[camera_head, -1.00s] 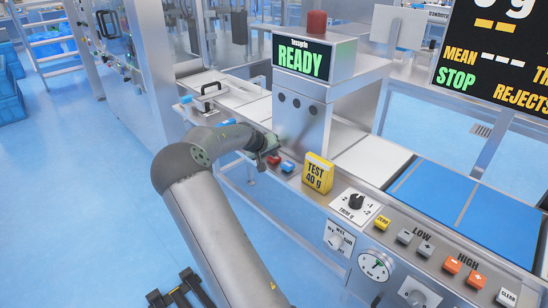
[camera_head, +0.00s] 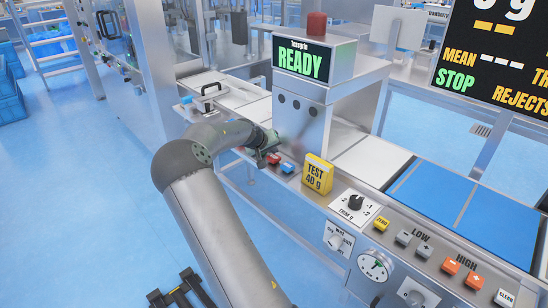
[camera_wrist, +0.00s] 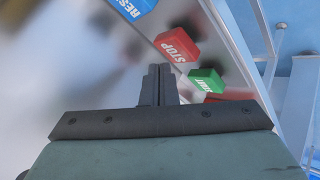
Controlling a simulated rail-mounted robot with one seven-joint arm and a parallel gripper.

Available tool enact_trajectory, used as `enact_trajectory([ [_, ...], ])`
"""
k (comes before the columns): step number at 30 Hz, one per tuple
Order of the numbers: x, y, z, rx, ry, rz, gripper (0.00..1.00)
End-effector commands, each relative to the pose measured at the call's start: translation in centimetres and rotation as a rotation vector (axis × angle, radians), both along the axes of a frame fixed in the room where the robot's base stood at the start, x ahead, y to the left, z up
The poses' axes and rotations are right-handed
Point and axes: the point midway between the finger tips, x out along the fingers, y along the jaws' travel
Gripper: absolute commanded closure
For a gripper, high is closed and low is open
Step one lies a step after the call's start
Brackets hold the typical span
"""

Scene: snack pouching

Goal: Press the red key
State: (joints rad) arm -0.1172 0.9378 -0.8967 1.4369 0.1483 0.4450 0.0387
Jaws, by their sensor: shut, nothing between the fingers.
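The red key, marked STOP (camera_wrist: 177,45), lies between the blue RESET key (camera_wrist: 133,6) and the green key (camera_wrist: 208,80) in the wrist view. It also shows in the head view as a small red block (camera_head: 273,158) on the front ledge, left of the blue key (camera_head: 288,167). My gripper (camera_wrist: 158,72) is shut and empty. In the wrist view its fingertips appear just below and left of the red key; I cannot tell whether they touch it. In the head view my gripper (camera_head: 266,153) is beside the red key, and the green key is hidden.
A yellow TEST 40 g block (camera_head: 317,175) stands right of the keys. Farther right on the panel are a trim knob (camera_head: 355,203) and several small buttons. A housing with a READY screen (camera_head: 301,62) rises behind. The floor at left is mostly open.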

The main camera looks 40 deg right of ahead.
Motion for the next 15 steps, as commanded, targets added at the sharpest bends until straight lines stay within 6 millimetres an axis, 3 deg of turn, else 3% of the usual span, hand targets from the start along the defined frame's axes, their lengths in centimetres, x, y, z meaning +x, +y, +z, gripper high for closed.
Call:
enact_trajectory([
  [5,0.0,0.0,0.7,0.0,-0.001,0.0,1.0],
  [15,0.1,0.0,4.2,-0.001,-0.001,0.001,1.0],
])
